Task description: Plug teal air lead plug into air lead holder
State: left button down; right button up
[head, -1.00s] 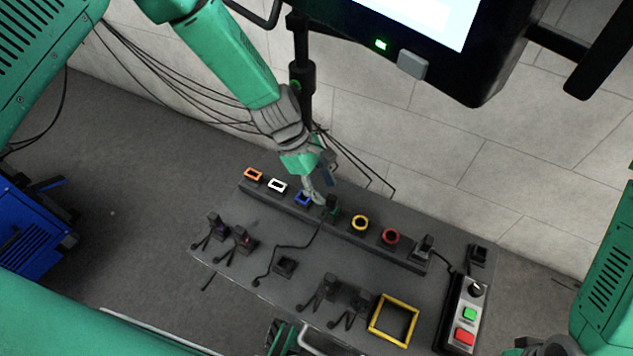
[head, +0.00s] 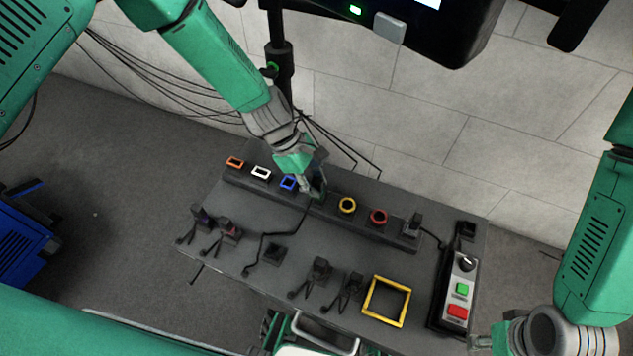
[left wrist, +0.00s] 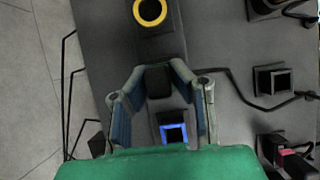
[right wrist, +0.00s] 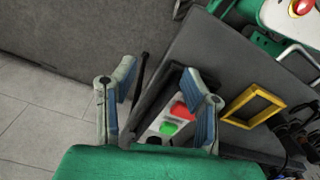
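My left gripper (head: 314,192) is at the back rail (head: 328,213), between a blue-framed socket (head: 288,183) and a yellow ring socket (head: 347,205). No label marks the air lead holder. My right gripper (right wrist: 160,75) is open and empty beyond the panel's right edge.
Orange (head: 235,162), white (head: 261,172) and red (head: 378,217) sockets share the rail. Several dark plugs stand in front. A yellow frame (head: 404,321) and button box (head: 459,295) are at right.

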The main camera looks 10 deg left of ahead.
pick_arm(q)
jog(key=shift+r, duration=0.2)
jog(key=shift+r+p, duration=1.95)
jog(key=shift+p, duration=0.05)
jog(key=s+a+p, duration=0.3)
jog(key=s, duration=0.4)
jog(key=s+a+p, duration=0.3)
jog(key=s, duration=0.4)
jog(key=shift+s+a, duration=0.25)
jog(key=shift+a, duration=0.15)
dwell(0.9)
jog(key=shift+f, duration=0.1)
jog(key=shift+f+b, duration=1.4)
jog(key=shift+f, duration=0.5)
